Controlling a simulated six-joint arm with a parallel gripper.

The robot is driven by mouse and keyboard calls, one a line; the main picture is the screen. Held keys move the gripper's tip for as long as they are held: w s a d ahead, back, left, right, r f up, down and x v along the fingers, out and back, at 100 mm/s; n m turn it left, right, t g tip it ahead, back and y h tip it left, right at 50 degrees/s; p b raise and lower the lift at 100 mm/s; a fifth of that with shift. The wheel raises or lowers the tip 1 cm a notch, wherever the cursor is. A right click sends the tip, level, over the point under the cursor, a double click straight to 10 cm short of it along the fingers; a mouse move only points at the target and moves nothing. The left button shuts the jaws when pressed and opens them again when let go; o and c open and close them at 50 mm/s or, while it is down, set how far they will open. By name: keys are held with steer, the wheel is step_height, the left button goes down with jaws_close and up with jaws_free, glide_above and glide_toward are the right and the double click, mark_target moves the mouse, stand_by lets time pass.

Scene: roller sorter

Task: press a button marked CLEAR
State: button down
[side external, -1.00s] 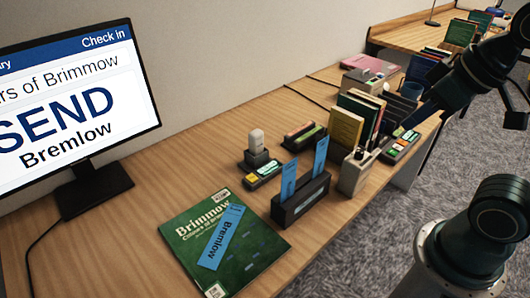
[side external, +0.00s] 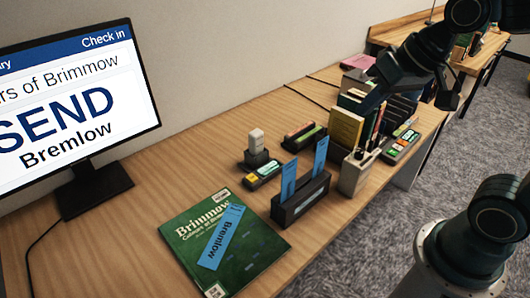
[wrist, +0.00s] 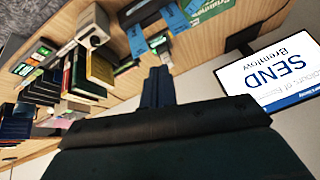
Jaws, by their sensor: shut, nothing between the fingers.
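No button marked CLEAR can be read in either view. Small dark units with coloured keys stand on the desk: one with yellow and green keys (side external: 262,175), one behind it with red and green strips (side external: 303,136), and one at the desk's right edge (side external: 400,147). Their lettering is too small to read. My gripper (side external: 368,103) is above the row of upright books, apart from the units. In the wrist view its fingers (wrist: 157,86) are together and empty. The yellow-green unit also shows there (wrist: 159,42), beyond the fingertips.
A monitor (side external: 75,95) reads "SEND Bremlow" at left. A green book (side external: 240,262) with a blue Bremlow slip lies in front. A dark holder (side external: 302,205) with blue slips, a white handheld device (side external: 256,142) and upright books (side external: 346,128) stand nearby. Bare desk lies behind the green book.

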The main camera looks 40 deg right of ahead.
steer(key=w+a+f+m+y, duration=0.1)
steer(key=w+a+f+m, duration=0.15)
steer(key=w, duration=0.65)
steer(key=m+t+y, duration=0.1)
steer(key=m+y, duration=0.3)
steer(key=m, duration=1)
glide_above(256, 177)
step_height(256, 177, down, 20)
steer(key=shift+r, duration=0.25)
steer(key=shift+f+n, duration=0.15)
steer(key=shift+n, duration=0.2)
steer(key=shift+f, duration=4.2)
